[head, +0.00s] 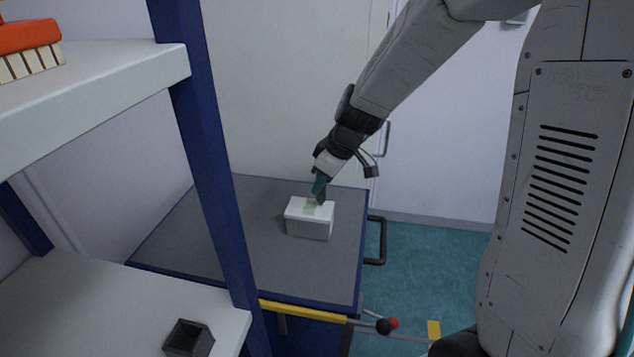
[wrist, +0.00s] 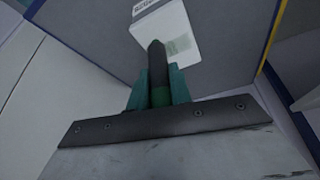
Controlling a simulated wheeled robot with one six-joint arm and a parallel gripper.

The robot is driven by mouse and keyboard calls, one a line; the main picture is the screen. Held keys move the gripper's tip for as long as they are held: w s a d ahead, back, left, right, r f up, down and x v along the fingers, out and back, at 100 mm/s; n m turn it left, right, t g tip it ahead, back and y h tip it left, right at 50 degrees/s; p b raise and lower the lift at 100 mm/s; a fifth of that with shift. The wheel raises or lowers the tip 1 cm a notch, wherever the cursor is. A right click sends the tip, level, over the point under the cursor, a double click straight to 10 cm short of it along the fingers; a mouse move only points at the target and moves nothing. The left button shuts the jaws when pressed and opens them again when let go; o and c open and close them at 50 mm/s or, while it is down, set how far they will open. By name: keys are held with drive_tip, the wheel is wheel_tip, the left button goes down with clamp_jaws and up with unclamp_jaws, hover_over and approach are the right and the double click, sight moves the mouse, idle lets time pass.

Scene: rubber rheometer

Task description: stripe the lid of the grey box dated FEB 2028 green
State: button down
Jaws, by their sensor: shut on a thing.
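A small grey box with a paler lid (head: 308,228) stands on the grey top of a cart. A faint pale green patch (head: 311,209) lies on its lid; it also shows in the wrist view (wrist: 182,45). In the wrist view the box (wrist: 170,20) bears dark print at the top edge, cut off, so I cannot read a date. My gripper (head: 319,186) is shut on a dark marker with a green part (wrist: 157,62). The marker points down at the lid, its tip at or close to the surface; I cannot tell if it touches.
The cart top (head: 250,260) is otherwise clear. A blue-framed shelf (head: 205,150) stands at the left, with a small dark open container (head: 188,338) on its lower board and an orange brush-like thing (head: 28,45) above. A black handle (head: 378,240) sticks out at the cart's right.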

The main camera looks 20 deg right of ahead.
drive_tip(key=shift+w+r, duration=0.15)
drive_tip(key=shift+r, duration=0.8)
drive_tip(key=shift+a+r, duration=0.2)
drive_tip(key=shift+r, duration=0.1)
drive_tip(key=shift+a+r, duration=0.15)
drive_tip(key=shift+r, duration=2.5)
